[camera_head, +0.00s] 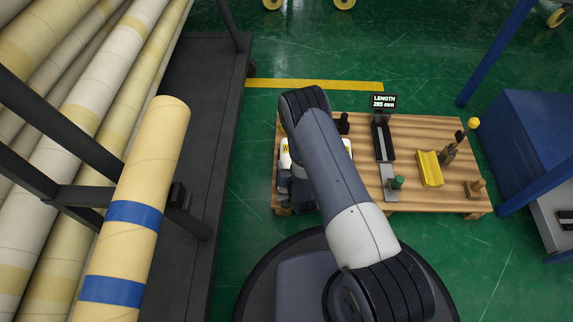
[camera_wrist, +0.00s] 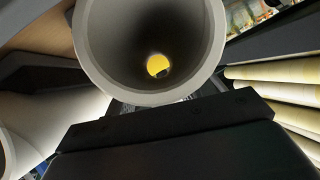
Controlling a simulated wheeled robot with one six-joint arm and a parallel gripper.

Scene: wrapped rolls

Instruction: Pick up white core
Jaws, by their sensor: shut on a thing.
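The white core (camera_wrist: 82,52) fills the upper middle of the wrist view, seen end-on as a hollow, pale tube. A yellow round spot shows through its bore. My gripper (camera_wrist: 170,122) appears as a dark block just below the core's rim, shut on the core. The finger contact is hidden. In the head view, a white piece with yellow marking (camera_head: 285,157) shows at the left of the wooden table, partly behind my arm. My gripper is mostly hidden there.
The wooden table (camera_head: 405,150) bears a black length gauge (camera_head: 383,140), a yellow block (camera_head: 430,169) and small tools. A rack of long wrapped rolls (camera_head: 92,85) stands at left. A blue cabinet (camera_head: 525,140) is at right. Green floor (camera_head: 330,50) is open behind the table.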

